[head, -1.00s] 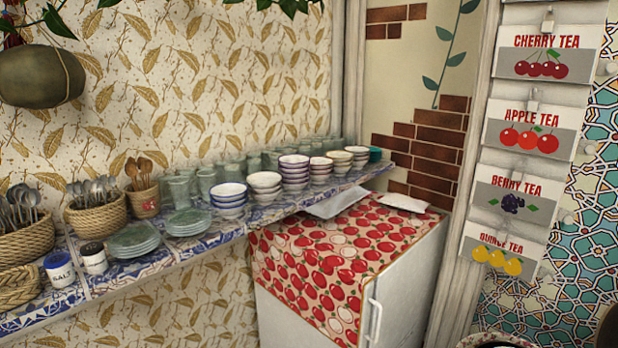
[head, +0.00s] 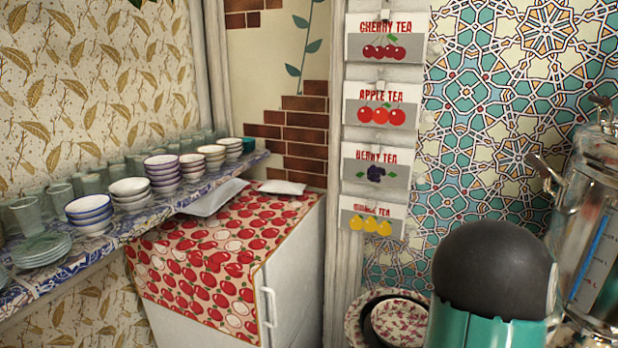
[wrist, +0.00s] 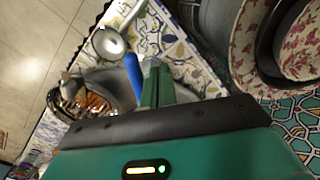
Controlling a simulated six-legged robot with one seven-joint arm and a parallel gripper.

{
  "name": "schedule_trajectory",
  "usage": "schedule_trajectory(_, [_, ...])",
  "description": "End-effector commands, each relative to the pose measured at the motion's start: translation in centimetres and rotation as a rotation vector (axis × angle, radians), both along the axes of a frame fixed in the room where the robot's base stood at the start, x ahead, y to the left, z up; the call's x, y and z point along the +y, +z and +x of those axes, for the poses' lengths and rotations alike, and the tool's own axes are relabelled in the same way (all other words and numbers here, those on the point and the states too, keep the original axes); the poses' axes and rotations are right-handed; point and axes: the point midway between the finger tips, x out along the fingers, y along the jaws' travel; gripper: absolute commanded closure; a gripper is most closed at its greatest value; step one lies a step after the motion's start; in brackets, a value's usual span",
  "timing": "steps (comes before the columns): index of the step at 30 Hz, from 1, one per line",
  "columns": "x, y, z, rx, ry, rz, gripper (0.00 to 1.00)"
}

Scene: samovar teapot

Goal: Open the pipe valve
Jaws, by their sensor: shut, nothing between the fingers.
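I cannot make out the pipe valve for sure in either view. A metal samovar-like vessel (head: 597,215) with a gauge strip stands at the right edge of the head view, partly cut off and partly behind my green and black arm. Small dark taps or handles (head: 548,172) stick out at its upper left. In the wrist view my green gripper (wrist: 153,68) is shut and empty, above a tiled counter (wrist: 185,50). A blue bar-like thing (wrist: 133,75) shows right beside its fingers; I cannot tell what it is.
A shelf with bowls (head: 88,210) runs along the left wall. Floral dishes (head: 400,322) sit left of my arm. The wrist view shows a metal bowl (wrist: 105,85), a ladle-like thing (wrist: 108,42) and floor tiles.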

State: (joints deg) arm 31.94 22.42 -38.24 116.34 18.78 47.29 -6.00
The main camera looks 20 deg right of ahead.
Motion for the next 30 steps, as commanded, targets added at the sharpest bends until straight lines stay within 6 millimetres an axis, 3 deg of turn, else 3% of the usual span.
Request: schedule_trajectory(30, [0.2, 0.0, -1.7, 0.001, -0.001, 0.000, 1.00])
